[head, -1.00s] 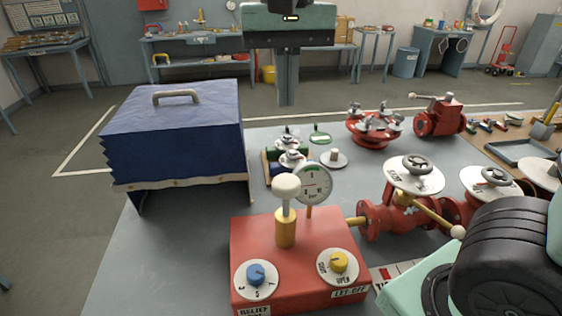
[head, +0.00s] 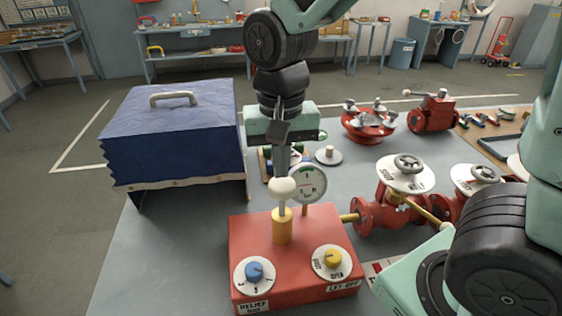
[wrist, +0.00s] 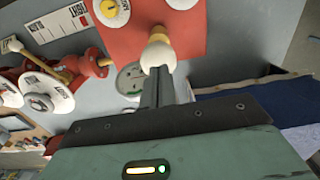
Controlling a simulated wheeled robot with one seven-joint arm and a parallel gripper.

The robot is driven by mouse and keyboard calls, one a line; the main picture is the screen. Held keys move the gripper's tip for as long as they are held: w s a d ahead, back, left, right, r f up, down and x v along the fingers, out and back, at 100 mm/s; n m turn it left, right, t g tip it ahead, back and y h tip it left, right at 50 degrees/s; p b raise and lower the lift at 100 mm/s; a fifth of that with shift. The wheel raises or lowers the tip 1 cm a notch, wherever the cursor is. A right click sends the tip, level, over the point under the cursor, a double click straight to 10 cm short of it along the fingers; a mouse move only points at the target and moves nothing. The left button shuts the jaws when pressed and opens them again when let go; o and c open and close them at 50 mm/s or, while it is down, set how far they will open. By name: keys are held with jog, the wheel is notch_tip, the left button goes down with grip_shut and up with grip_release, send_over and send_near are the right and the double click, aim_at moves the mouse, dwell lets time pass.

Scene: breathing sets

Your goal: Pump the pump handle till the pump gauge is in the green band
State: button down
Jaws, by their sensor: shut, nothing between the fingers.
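The pump handle (head: 283,188) is a white knob on a rod that rises from a yellow collar (head: 283,227) on the red pump box (head: 300,262). The pump gauge (head: 307,183) is a round white dial with a green mark, just right of the knob. Its needle is too small to read surely. My gripper (head: 283,172) is shut and empty, pointing down over the knob. In the wrist view the fingertips (wrist: 154,76) lie at the white knob (wrist: 157,55). I cannot tell whether they touch it. The gauge (wrist: 131,79) is partly hidden by my gripper there.
A blue relief knob (head: 254,271) and a yellow let-off knob (head: 332,259) sit on the box front. A blue covered case (head: 172,140) stands left. Red valves with handwheels (head: 405,175) stand right. Bare grey bench (head: 170,250) lies left of the box.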

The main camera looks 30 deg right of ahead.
aim_at(282, 183)
jog(key=shift+f, duration=0.7)
jog(key=shift+f, duration=0.1)
notch_tip(282, 183, down, 5)
jog(key=b, duration=0.3)
jog(key=shift+s+r, duration=0.1)
jog(key=shift+r, duration=0.1)
